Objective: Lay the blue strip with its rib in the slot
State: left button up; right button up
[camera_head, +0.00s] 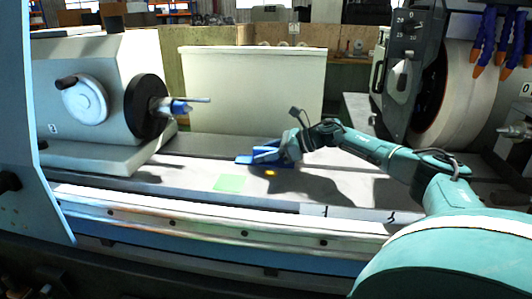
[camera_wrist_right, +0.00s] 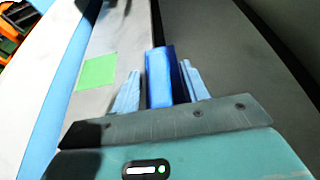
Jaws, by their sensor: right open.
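The blue strip (camera_head: 246,158) lies on the grey machine table (camera_head: 150,177), under my right gripper (camera_head: 283,152) in the head view. In the right wrist view the strip (camera_wrist_right: 159,78) stands between the two pale fingers of my right gripper (camera_wrist_right: 159,88). The fingers are open, with a narrow gap on each side of the strip. A dark slot line (camera_wrist_right: 156,25) runs along the table and meets the strip's far end. The strip's rib and underside are hidden, so I cannot tell whether the rib sits in the slot. My left gripper is not in view.
A green square (camera_head: 230,183) lies flat on the table, left of the strip in the wrist view. The headstock with its dark disc (camera_head: 147,106) stands left, the grinding wheel (camera_head: 444,95) right. A cream panel (camera_head: 252,88) stands behind. The table's front middle is clear.

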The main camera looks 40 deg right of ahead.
pick_arm(q)
jog(key=b, duration=0.1)
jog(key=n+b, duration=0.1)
jog(key=b, duration=0.1)
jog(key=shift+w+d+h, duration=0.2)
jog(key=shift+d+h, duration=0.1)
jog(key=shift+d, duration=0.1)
pick_arm(e)
jog(key=v, duration=1.3)
jog(key=shift+s, duration=0.1)
